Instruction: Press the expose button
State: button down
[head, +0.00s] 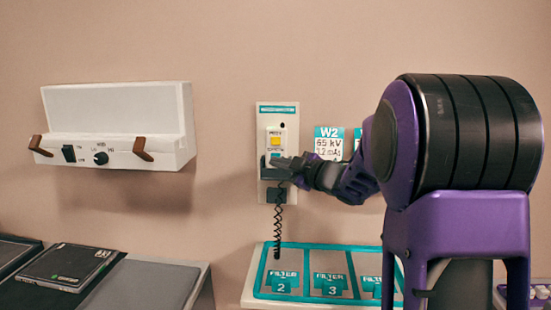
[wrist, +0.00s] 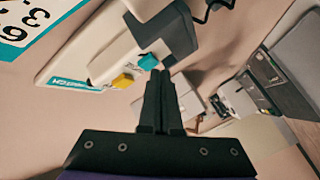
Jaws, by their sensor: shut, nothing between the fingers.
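A pale hand switch (head: 291,137) hangs on a wall plate (head: 262,116) with a teal header strip. It has a yellow button (head: 275,141), with lettering above it too small to read surely, and a teal button (head: 275,155) below. I cannot read which is marked expose. The wrist view shows the yellow button (wrist: 122,81) and the teal button (wrist: 148,62) side by side. My gripper (head: 276,162) is shut and empty, its tips at the lower part of the switch. In the wrist view my fingertips (wrist: 160,73) are close beside the teal button; I cannot tell whether they touch.
A black coiled cord (head: 278,225) hangs below the switch. A white light box (head: 118,125) is on the wall at left. A teal-marked filter tray (head: 250,291) lies below, with dark flat panels (head: 70,266) at lower left. Exposure cards (head: 328,143) are right of the switch.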

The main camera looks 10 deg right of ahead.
jog(key=shift+w+d, duration=0.15)
jog(key=shift+w, duration=0.25)
dwell(0.4)
jog(key=shift+s, duration=0.1)
jog(key=shift+s+a, duration=0.25)
jog(key=shift+s, duration=0.45)
jog(key=shift+s, duration=0.1)
jog(key=shift+s+a+b, duration=0.25)
jog(key=shift+s, duration=0.5)
jog(key=shift+s+a+b, duration=0.2)
jog(key=shift+s+a, duration=0.1)
jog(key=shift+s, duration=0.5)
jog(key=shift+s+a+b, duration=0.25)
jog(key=shift+s, duration=0.5)
jog(key=shift+w, duration=0.1)
